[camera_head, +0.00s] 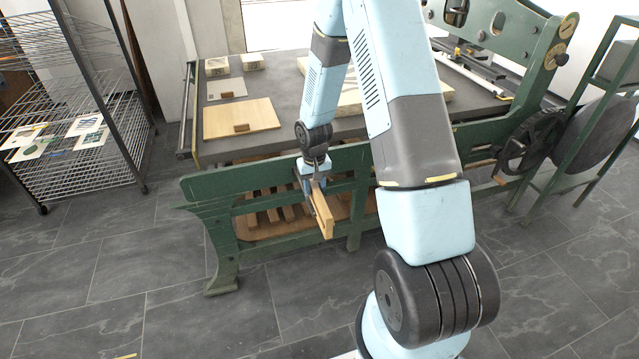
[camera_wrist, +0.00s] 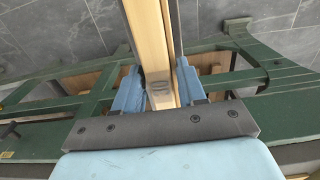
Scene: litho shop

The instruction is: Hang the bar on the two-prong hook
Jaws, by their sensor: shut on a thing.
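My gripper (camera_head: 313,180) is in front of the green side frame of the press, near the middle of the head view. It is shut on a pale wooden bar (camera_head: 322,214), which slants down toward the camera from the jaws. In the wrist view, the two blue fingers of my gripper (camera_wrist: 158,85) stand on either side of the bar (camera_wrist: 149,30). The bar runs up out of the top of that picture, so its far end is hidden there. I cannot make out the two-prong hook in either view.
The green press frame (camera_head: 358,190) is close behind the bar. A board (camera_head: 240,118) lies on the grey press bed (camera_head: 285,85). A wire drying rack (camera_head: 85,165) stands at left, a black handwheel (camera_head: 530,140) at right.

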